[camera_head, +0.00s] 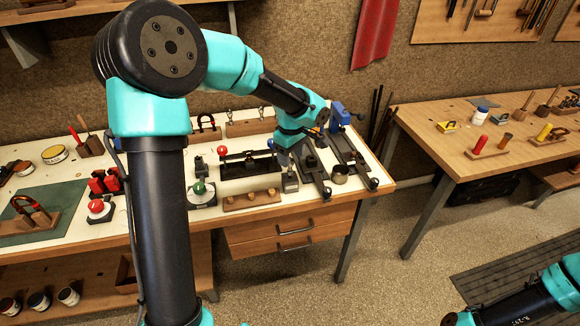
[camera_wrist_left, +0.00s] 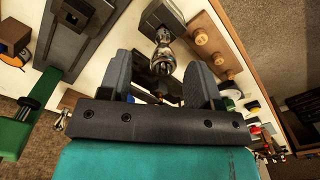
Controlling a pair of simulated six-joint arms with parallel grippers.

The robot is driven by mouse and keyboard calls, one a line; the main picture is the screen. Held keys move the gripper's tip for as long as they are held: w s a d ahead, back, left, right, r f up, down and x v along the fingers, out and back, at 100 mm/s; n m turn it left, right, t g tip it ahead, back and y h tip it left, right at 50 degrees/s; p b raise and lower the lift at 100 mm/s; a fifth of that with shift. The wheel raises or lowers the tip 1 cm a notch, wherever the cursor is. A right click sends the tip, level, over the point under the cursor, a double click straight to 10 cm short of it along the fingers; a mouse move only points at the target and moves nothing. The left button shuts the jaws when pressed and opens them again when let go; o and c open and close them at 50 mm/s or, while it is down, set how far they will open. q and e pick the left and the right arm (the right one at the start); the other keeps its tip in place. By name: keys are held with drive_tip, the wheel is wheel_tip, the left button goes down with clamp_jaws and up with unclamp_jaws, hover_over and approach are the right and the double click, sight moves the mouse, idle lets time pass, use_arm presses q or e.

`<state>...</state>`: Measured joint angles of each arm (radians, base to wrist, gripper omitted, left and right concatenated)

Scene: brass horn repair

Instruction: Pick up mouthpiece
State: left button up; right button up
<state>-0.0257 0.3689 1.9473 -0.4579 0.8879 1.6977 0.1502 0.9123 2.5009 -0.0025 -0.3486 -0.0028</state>
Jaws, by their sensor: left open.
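A shiny silver piece, which looks like the mouthpiece (camera_wrist_left: 163,58), stands at a grey block (camera_wrist_left: 160,14) in the left wrist view. My left gripper (camera_wrist_left: 160,88) is open, with its two dark fingers on either side of the silver piece's near end. I cannot tell whether they touch it. In the head view the left gripper (camera_head: 289,157) is low over the workbench, just above the small grey block (camera_head: 290,183); the mouthpiece is hard to make out there. My right arm shows at the lower right of the head view, but its gripper is not visible.
Dark rail-like fixtures (camera_head: 313,178) stand close on the right, with a small metal cup (camera_head: 340,174) beside them. A wooden block with round knobs (camera_head: 251,199) lies in front. A red-ball-topped tool (camera_head: 222,151) is to the left. A second bench (camera_head: 440,140) stands at right.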

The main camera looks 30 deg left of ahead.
use_arm(q)
drive_tip(key=f, duration=0.5)
drive_tip(key=shift+s, duration=0.2)
drive_tip(key=shift+r, duration=0.1)
clamp_jaws()
idle(0.5)
drive_tip(key=shift+r, duration=0.1)
drive_tip(key=shift+r, duration=1.4)
drive_tip(key=shift+s+r, duration=0.15)
drive_tip(key=shift+r, duration=0.15)
drive_tip(key=s+d+r, duration=0.1)
drive_tip(key=s+d, duration=0.7)
drive_tip(key=s, duration=0.5)
drive_tip(key=shift+s+d+r, duration=0.15)
drive_tip(key=shift+s+r, duration=0.05)
